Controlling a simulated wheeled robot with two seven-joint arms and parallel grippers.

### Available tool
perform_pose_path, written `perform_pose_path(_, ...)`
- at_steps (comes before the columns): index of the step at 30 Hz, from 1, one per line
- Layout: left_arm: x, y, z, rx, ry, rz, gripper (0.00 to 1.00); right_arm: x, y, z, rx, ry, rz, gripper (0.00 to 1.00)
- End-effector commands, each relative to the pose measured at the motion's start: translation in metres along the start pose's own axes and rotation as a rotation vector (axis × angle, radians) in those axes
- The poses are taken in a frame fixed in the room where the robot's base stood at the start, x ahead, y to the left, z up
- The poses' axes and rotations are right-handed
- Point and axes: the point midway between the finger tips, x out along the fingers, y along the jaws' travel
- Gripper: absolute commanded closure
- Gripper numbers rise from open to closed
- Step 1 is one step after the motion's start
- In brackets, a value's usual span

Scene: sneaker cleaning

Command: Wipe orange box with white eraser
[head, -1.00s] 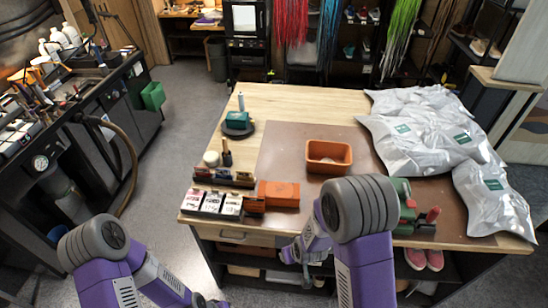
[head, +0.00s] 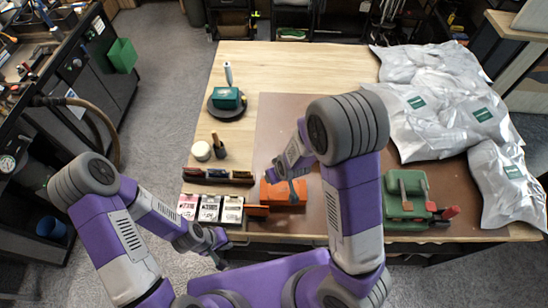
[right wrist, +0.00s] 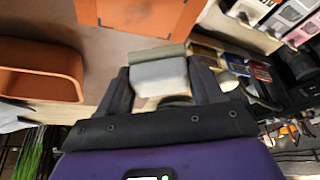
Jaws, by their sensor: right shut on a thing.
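The orange box (head: 285,193) lies near the front of the table, right of the small cards. It also shows at the top of the right wrist view (right wrist: 135,14). My right gripper (head: 290,178) is at the box in the head view, partly hidden. In the right wrist view my right gripper (right wrist: 160,88) is shut on the white eraser (right wrist: 160,74), a pale block with a grey-green face. The eraser appears close to the box; I cannot tell whether they touch. My left gripper (head: 220,258) is low in front of the table edge, holding nothing visible; its opening is unclear.
An orange bin (right wrist: 38,68) stands near the box, hidden by my right arm in the head view. Cards (head: 210,208) and a brush rack (head: 217,176) lie to the left. A green tool (head: 408,200) and silver bags (head: 440,110) occupy the right side.

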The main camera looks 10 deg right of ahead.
Motion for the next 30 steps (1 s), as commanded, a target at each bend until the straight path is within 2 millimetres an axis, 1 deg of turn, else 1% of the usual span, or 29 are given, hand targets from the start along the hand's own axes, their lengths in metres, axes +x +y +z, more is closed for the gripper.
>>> perform_pose_path(4,0.000,0.000,0.001,0.000,-0.002,0.000,1.00,0.008,0.000,0.004,0.000,-0.003,0.000,0.58)
perform_pose_path(8,0.001,-0.001,0.001,0.000,-0.001,0.000,1.00,0.021,0.000,0.010,0.001,-0.004,0.000,0.58)
perform_pose_path(12,0.012,-0.005,0.000,0.000,-0.001,0.000,1.00,0.036,0.000,0.016,0.000,-0.002,-0.001,0.58)
perform_pose_path(18,0.022,-0.009,-0.001,0.000,-0.001,0.000,1.00,0.051,0.000,0.021,0.000,0.000,0.000,0.58)
perform_pose_path(22,0.025,-0.009,-0.001,0.000,-0.001,0.000,1.00,0.054,0.000,0.023,0.000,0.000,0.000,0.58)
perform_pose_path(30,0.025,-0.009,-0.001,0.000,-0.001,0.000,1.00,0.055,0.000,0.023,0.000,0.000,0.000,0.58)
